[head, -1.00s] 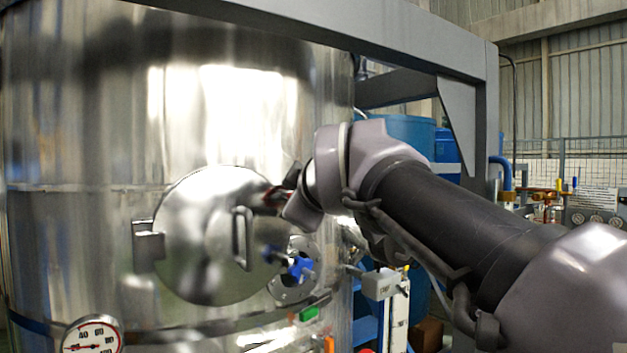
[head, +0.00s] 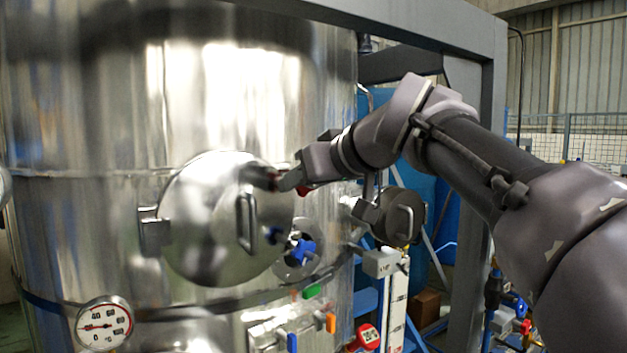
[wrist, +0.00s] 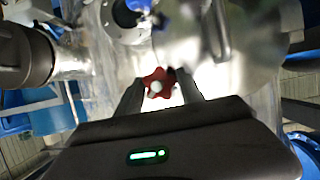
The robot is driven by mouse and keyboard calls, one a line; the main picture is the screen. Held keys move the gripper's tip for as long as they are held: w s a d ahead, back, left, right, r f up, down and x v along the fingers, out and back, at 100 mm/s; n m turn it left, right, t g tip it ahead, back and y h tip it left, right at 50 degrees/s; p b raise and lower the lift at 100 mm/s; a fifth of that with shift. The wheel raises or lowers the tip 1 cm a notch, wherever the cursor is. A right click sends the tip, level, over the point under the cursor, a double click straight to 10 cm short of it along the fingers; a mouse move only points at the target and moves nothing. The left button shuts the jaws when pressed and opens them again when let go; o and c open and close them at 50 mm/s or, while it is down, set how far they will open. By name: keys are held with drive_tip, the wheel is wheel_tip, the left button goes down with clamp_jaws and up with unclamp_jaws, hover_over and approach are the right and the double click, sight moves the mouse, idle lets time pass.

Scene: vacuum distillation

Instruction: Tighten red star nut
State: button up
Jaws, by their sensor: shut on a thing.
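The red star nut (wrist: 155,83) sits between the two fingers of my gripper (wrist: 161,84) in the wrist view, with a pale stud end at its centre. My gripper is shut on the nut. In the head view my gripper (head: 280,183) reaches the upper right edge of the round steel hatch (head: 205,225). The nut is mostly hidden there, with only a dark reddish patch at the fingertips. The hatch lies closed against the big steel tank (head: 90,130).
A blue star knob (head: 302,249) is on a small round port right of the hatch. The hatch handle (head: 246,222) sticks out below my gripper. A dial gauge (head: 103,325) is at lower left. A grey frame (head: 430,32) crosses overhead.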

drive_tip(key=m+y, duration=0.1)
drive_tip(key=m+g+y, duration=0.1)
drive_tip(key=m, duration=0.1)
drive_tip(key=shift+d+r+b, duration=0.1)
drive_tip(key=shift+r+b, duration=0.1)
drive_tip(key=shift+b, duration=0.1)
drive_tip(key=shift+m+y+b, duration=0.45)
drive_tip(key=shift+m+y, duration=0.45)
drive_tip(key=shift+m, duration=0.3)
drive_tip(key=shift+g, duration=0.3)
drive_tip(key=o, duration=1.1)
drive_tip(key=shift+w, duration=0.1)
drive_tip(key=shift+o, duration=1.2)
drive_tip(key=shift+w+a+f, duration=0.1)
drive_tip(key=shift+a+f, duration=0.1)
drive_tip(key=shift+d, duration=0.1)
